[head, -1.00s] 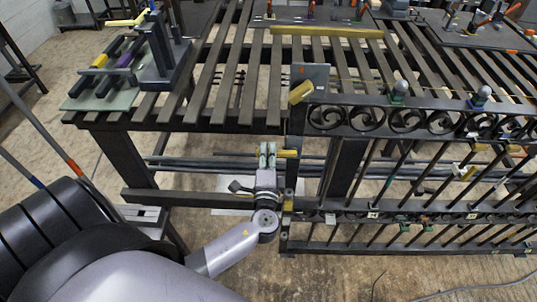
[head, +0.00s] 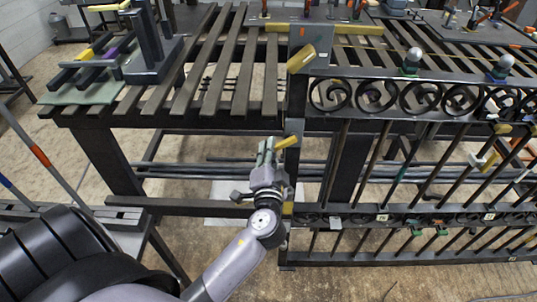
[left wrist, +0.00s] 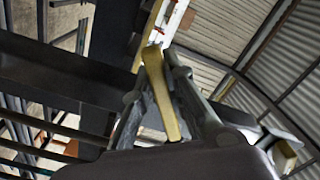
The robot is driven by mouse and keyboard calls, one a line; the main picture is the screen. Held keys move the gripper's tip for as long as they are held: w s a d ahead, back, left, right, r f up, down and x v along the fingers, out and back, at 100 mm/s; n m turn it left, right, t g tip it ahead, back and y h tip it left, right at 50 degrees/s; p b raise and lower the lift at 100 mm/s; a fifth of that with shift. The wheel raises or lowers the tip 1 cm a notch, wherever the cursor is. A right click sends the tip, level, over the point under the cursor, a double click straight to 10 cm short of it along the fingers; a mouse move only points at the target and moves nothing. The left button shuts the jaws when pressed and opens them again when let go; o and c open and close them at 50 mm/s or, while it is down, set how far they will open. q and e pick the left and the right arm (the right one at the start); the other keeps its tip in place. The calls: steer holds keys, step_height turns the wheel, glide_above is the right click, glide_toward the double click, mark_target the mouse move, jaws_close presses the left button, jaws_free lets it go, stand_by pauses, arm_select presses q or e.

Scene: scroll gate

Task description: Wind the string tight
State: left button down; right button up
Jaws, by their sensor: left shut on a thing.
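The scroll gate (head: 435,95), a dark iron frame with scrolls and bars, stands at the right against the slatted bench. A lower yellow handle (head: 287,142) sits by its left post, tilted up to the right. My left gripper (head: 268,150) is shut on this handle. In the left wrist view the yellow handle (left wrist: 160,92) lies between the two fingers. A second yellow handle (head: 301,58) slants on the grey plate (head: 312,36) at the top of the post. A thin yellowish line, perhaps the string (head: 430,47), runs to the right; its ends are unclear. My right gripper is not in view.
The slatted bench (head: 228,95) spans the back. A dark stand (head: 155,50) with coloured bars is at its left end. Two grey knobs (head: 413,58) stand on the gate's top rail. A low stool (head: 125,222) is left of my arm. Floor shows below the bench.

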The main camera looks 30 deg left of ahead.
arm_select(q)
steer(key=shift+f, duration=0.1)
stand_by(0.3)
steer(key=c, duration=1.6)
jaws_free()
steer(key=shift+s+d, duration=0.1)
steer(key=v, duration=1.1)
steer(key=shift+s, duration=0.4)
steer(key=shift+d, duration=0.1)
steer(key=shift+c, duration=0.3)
